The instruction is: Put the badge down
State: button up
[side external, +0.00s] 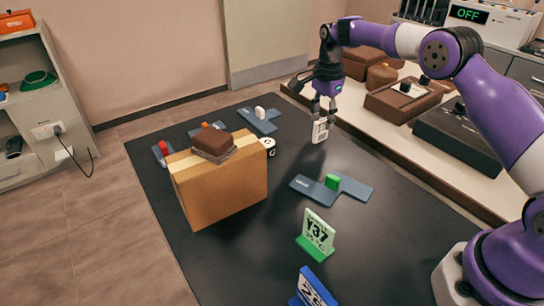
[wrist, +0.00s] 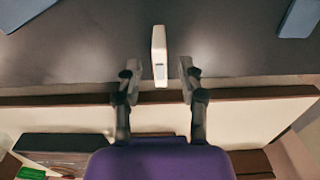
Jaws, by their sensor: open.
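The white badge (side external: 320,131) stands upright on the dark table (side external: 345,230), close to its far right edge. In the wrist view the badge (wrist: 159,52) shows as a narrow pale block with a small grey patch. My gripper (side external: 324,106) is at the top of the badge in the side view. In the wrist view the fingers of my gripper (wrist: 159,72) are open, one on each side of the badge, with a gap at both sides. The contact between badge and table is too small to see clearly.
A cardboard box (side external: 228,188) with a brown block (side external: 212,143) on top stands left. A blue-grey piece (side external: 335,188) with a green block, a green sign (side external: 318,232) and a blue sign (side external: 313,288) are nearer. A pale bench (side external: 440,150) with brown cases runs beyond the table edge.

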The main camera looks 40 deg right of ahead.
jog(key=s+a+r+n+t, duration=0.15)
jog(key=s+r+n, duration=0.25)
jog(key=r, duration=0.4)
jog(key=s+a+r+n+t, duration=0.1)
jog(key=s+a+r+n, duration=0.25)
jog(key=r, duration=0.45)
jog(key=s+a+f+n+t, duration=0.1)
jog(key=s+n, duration=0.4)
jog(key=s, duration=0.3)
jog(key=s+a+f+n+t, duration=0.1)
jog(key=s+f+n+t, duration=0.1)
jog(key=s+n, duration=0.3)
jog(key=s, duration=0.4)
jog(key=shift+a+f, duration=0.3)
jog(key=shift+a, duration=0.1)
